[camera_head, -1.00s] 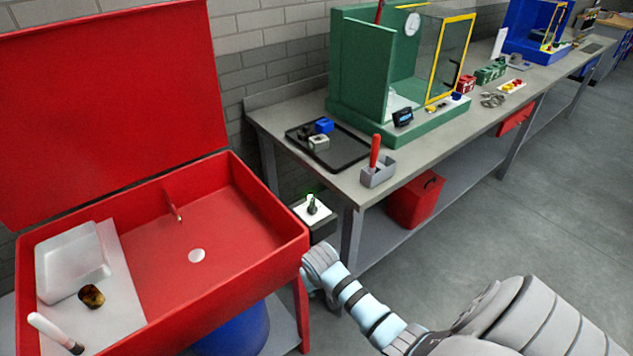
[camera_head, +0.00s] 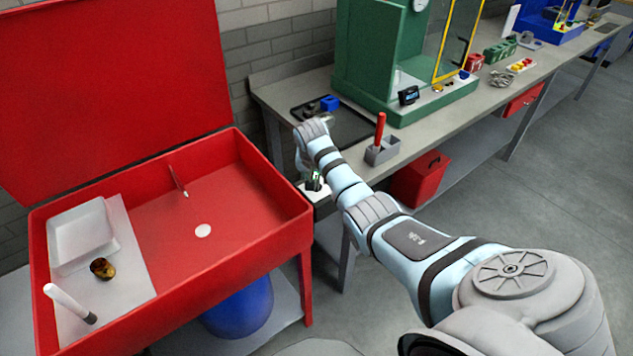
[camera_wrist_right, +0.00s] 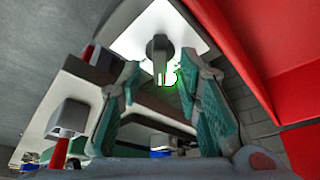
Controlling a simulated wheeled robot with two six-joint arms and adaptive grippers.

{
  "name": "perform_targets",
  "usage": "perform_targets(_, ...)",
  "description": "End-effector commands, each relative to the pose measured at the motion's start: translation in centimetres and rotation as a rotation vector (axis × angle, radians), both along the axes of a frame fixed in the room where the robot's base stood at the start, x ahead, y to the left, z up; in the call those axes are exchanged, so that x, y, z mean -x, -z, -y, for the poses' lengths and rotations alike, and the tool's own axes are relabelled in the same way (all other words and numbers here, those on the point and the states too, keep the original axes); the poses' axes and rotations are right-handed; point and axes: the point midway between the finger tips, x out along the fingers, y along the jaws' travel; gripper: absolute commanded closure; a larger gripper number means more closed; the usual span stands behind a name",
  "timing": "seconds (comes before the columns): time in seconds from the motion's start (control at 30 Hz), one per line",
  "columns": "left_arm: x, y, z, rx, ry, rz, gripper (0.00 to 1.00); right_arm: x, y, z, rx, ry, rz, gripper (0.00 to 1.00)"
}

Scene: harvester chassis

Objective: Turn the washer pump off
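The washer pump switch is a white plate (camera_head: 322,193) on a small box between the red washer and the bench. In the right wrist view its white plate (camera_wrist_right: 141,37) carries a dark grey lever or knob (camera_wrist_right: 160,47), with a green glow (camera_wrist_right: 171,77) beside it. My right gripper (camera_head: 312,182) is over the plate and hides much of it in the head view. In the right wrist view the right gripper (camera_wrist_right: 165,80) is open, with its green-padded fingers apart and the knob between and just past the tips. I cannot tell any contact. My left gripper is out of view.
The red parts washer (camera_head: 270,243) with its raised lid (camera_head: 110,90) stands at the left. The bench (camera_head: 420,140) holds a black tray (camera_head: 350,128), a grey holder (camera_head: 381,152) with a red-handled tool, and a green machine (camera_head: 370,55). A red box (camera_head: 420,178) is below.

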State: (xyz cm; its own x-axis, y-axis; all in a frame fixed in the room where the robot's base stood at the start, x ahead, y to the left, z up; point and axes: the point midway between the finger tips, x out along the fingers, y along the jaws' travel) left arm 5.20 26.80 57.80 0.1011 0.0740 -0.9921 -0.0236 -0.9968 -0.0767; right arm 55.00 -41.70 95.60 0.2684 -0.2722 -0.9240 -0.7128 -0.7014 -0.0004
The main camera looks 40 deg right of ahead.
Motion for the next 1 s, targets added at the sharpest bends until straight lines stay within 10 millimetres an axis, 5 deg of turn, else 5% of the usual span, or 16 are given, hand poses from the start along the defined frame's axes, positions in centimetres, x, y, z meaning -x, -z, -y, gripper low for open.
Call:
perform_targets(0.37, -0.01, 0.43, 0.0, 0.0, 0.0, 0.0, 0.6, -0.28, 1.1, 0.3, 0.001, -0.002, -0.001, 0.68)
perform_targets(0.57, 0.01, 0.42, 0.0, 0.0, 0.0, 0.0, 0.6, -0.28, 1.08, 0.29, 0.001, -0.002, -0.001, 1.0)
perform_targets(1.0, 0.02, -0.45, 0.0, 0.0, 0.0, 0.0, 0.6, -0.25, 0.86, 0.33, 0.0, -0.048, 0.0, 1.0)
